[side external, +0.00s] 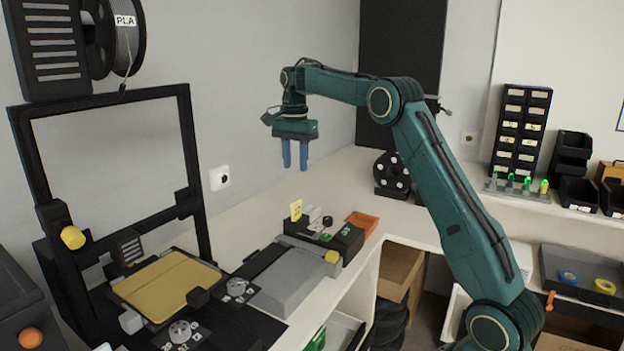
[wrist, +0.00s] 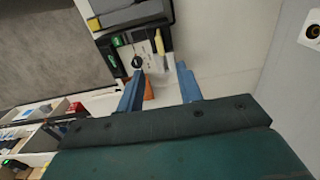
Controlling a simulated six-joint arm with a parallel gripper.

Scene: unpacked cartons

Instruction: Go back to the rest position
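My gripper (side external: 294,156) hangs pointing down in the side view, high above the white bench. Its two blue fingers are apart with nothing between them. In the wrist view the fingers (wrist: 160,92) also stand apart and empty. Below them is a small black tray (side external: 348,243) holding small parts, a yellow tag and a black knob; it also shows in the wrist view (wrist: 108,58). My gripper touches nothing.
A printer-like machine with a dark frame (side external: 190,150) and yellow plate (side external: 165,285) stands at left. A grey box (side external: 285,278) and orange tray (side external: 362,222) sit near the black tray. A black drawer tower (side external: 520,130) stands back right. Bench space behind the tray is clear.

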